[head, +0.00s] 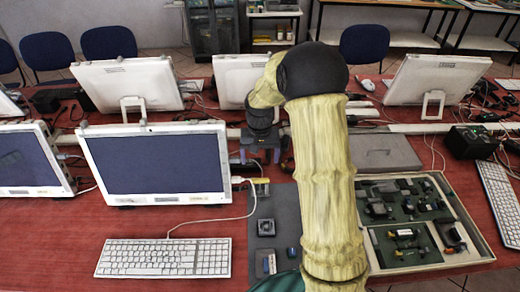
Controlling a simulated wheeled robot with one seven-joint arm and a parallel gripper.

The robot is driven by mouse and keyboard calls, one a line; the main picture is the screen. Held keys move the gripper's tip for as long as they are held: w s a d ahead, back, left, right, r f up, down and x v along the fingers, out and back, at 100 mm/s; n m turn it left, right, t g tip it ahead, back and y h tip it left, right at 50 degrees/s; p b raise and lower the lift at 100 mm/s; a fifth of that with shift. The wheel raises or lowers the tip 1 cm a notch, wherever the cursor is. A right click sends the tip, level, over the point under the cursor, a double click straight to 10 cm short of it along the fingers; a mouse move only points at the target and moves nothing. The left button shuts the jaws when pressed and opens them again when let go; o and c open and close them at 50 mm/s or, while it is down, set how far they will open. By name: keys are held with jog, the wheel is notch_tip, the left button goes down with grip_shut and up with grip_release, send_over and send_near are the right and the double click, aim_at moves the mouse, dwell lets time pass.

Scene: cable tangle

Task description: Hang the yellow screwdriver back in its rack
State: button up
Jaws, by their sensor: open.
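My gripper (262,154) points down over the table in the head view, behind the keyboard area and beside the white monitor. Its jaws look apart, with nothing clearly between them. A small yellow piece (262,187) lies on the grey mat (285,207), in front of and below the gripper. It may be the yellow screwdriver, but it is too small to be sure. I cannot make out the rack. My arm crosses the middle of the view and hides part of the mat and table.
A white monitor (155,166) and keyboard (163,258) stand left of the mat. A small dark box (266,227) and blue pieces (292,252) lie on the mat. A tray of parts (480,243) is at right, a grey case (385,153) behind it. Cables run across the red table.

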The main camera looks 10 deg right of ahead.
notch_tip(320, 180, up, 3)
jog(key=shift+r, duration=0.2)
dwell(0.5)
notch_tip(320, 180, up, 6)
jog(key=p, duration=0.5)
dwell(0.3)
dwell(0.5)
jog(key=s+r+n+t, duration=0.2)
jog(key=s, duration=1.9)
jog(key=shift+r+t, duration=0.2)
jog(key=shift+t, duration=0.1)
